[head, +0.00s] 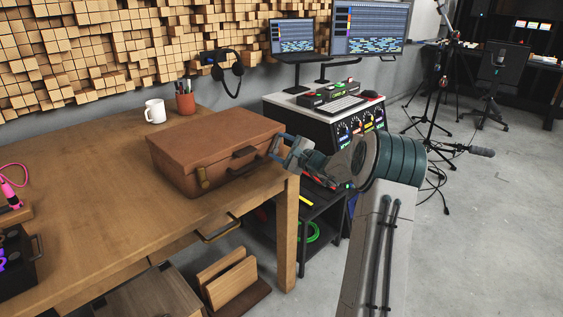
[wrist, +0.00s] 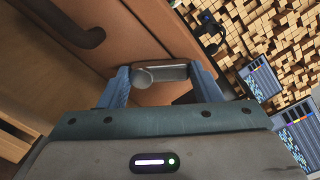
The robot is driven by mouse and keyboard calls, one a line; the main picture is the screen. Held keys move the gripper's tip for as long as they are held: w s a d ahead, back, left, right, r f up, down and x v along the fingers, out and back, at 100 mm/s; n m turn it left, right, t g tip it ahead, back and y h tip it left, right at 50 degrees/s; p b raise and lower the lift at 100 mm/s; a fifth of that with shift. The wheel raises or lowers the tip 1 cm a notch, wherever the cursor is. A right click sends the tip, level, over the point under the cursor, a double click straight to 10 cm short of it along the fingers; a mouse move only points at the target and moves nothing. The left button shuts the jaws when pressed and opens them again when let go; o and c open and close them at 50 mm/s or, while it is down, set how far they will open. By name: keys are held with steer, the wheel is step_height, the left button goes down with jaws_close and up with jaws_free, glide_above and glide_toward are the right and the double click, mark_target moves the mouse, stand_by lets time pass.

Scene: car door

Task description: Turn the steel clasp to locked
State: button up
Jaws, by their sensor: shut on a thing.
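A brown leather suitcase (head: 212,142) lies closed on the wooden table, with its handle (head: 243,159) on the front side. A brass-coloured clasp (head: 203,179) is on the front near its left end. My gripper (head: 281,150) is at the suitcase's right front end. In the wrist view, my gripper (wrist: 160,78) has its two blue-grey fingers on either side of the steel clasp (wrist: 162,73), shut on it. The clasp shows as a grey metal bar with a rounded end, lying across between the fingers against the suitcase. In the head view my gripper largely hides this clasp.
The wooden table (head: 90,210) has a white mug (head: 155,111) and a pen cup (head: 186,103) behind the suitcase.

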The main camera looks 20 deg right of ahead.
steer(key=n+b, duration=0.2)
steer(key=b, duration=0.1)
steer(key=n+b, duration=0.1)
steer(key=b, duration=0.3)
steer(key=a+n+b, duration=0.1)
steer(key=n+b, duration=0.1)
steer(key=b, duration=0.2)
steer(key=shift+s+f+n, duration=0.2)
steer(key=shift+f+n, duration=0.05)
steer(key=shift+n, duration=0.05)
steer(key=n+b, duration=0.1)
steer(key=b, duration=0.2)
steer(key=shift+r, duration=0.2)
steer(key=shift+a+r+n+b, duration=0.1)
steer(key=shift+r+n+b, duration=0.05)
steer(key=shift+n+b, duration=0.3)
steer(key=o, duration=1)
steer(key=shift+s, duration=0.1)
steer(key=p+v, duration=0.2)
steer(key=v, duration=1.1)
steer(key=shift+s, duration=0.35)
